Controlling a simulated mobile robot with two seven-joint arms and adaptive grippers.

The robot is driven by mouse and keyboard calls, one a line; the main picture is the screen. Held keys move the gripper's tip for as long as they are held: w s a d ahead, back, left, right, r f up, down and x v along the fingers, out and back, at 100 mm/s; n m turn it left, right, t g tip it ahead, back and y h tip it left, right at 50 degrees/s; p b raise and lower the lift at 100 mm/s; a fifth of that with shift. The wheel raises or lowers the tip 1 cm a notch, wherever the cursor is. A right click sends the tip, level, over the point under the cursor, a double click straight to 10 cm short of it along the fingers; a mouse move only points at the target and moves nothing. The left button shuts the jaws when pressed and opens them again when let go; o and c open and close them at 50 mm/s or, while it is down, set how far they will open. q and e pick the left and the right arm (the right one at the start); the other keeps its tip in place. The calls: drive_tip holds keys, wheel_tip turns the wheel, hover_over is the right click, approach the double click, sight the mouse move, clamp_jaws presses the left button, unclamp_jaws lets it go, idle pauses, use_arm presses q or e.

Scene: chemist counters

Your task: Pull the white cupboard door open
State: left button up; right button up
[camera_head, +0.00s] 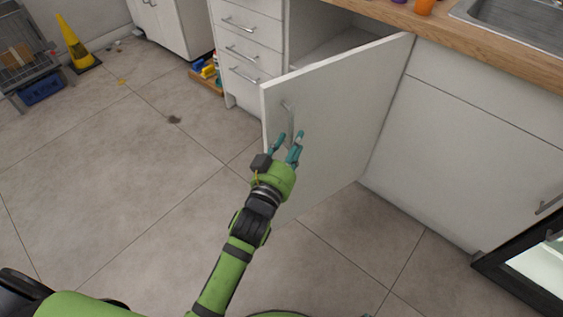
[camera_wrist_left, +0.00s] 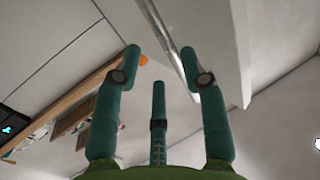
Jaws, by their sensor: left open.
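The white cupboard door (camera_head: 345,105) stands swung well out from the counter in the head view, with the cupboard's inside showing behind it. Its silver bar handle (camera_head: 289,112) is upright near the door's free edge. My left gripper (camera_head: 287,141) is open at the lower part of the handle, in front of the door face. In the left wrist view, the handle (camera_wrist_left: 168,38) runs between the spread fingers of the gripper (camera_wrist_left: 168,63); I cannot tell whether they touch it. Only a small teal tip, probably of my right gripper, shows at the bottom edge of the head view.
White drawers (camera_head: 245,48) stand left of the open cupboard. A wooden countertop (camera_head: 440,35) with a sink (camera_head: 520,22) is above. A yellow cone (camera_head: 75,45) and wire cage (camera_head: 25,60) stand far left. The floor left of the door is mostly clear.

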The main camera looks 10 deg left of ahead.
use_arm(q)
drive_tip(key=s+a, duration=0.1)
drive_tip(key=s, duration=0.7)
drive_tip(key=shift+s+a, duration=0.2)
drive_tip(key=shift+s, duration=0.05)
